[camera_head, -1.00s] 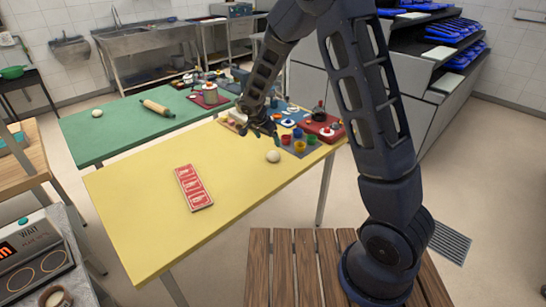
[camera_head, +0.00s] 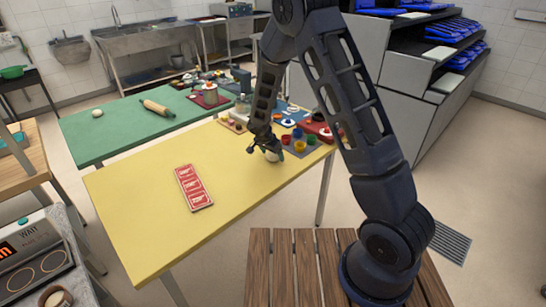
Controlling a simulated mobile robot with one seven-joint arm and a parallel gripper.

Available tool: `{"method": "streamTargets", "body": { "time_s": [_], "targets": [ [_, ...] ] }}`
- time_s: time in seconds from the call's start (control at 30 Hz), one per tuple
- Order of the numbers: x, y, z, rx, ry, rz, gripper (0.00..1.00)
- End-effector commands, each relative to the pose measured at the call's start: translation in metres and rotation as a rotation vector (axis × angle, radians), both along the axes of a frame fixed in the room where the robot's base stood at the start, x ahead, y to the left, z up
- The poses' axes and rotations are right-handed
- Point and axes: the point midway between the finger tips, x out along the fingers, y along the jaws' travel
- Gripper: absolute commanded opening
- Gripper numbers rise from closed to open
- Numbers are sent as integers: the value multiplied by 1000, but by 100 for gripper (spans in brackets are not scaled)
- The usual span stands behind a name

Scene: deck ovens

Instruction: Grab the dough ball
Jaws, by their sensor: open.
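A pale dough ball (camera_head: 272,156) lies on the yellow table (camera_head: 150,230), toward its right side. My gripper (camera_head: 266,150) is low over the table at the dough ball and covers part of it. The jaws are open. I cannot tell whether the fingers touch the ball. Another pale round ball (camera_head: 97,112) lies on the green table (camera_head: 95,140), far from my gripper.
A red-and-white card (camera_head: 194,187) lies on the yellow table, left of my gripper. Several small coloured cups (camera_head: 299,146) stand close right of it. A rolling pin (camera_head: 157,108) lies on the green table. The table's front left is clear.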

Motion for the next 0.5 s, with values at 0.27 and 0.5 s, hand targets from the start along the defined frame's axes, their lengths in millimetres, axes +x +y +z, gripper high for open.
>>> {"method": "streamTargets", "body": {
  "time_s": [0.27,0.5],
  "targets": [
    [2,-1,-5,1,-1,-1,84],
    [2,-1,-5,1,-1,-1,39]
  ]
}}
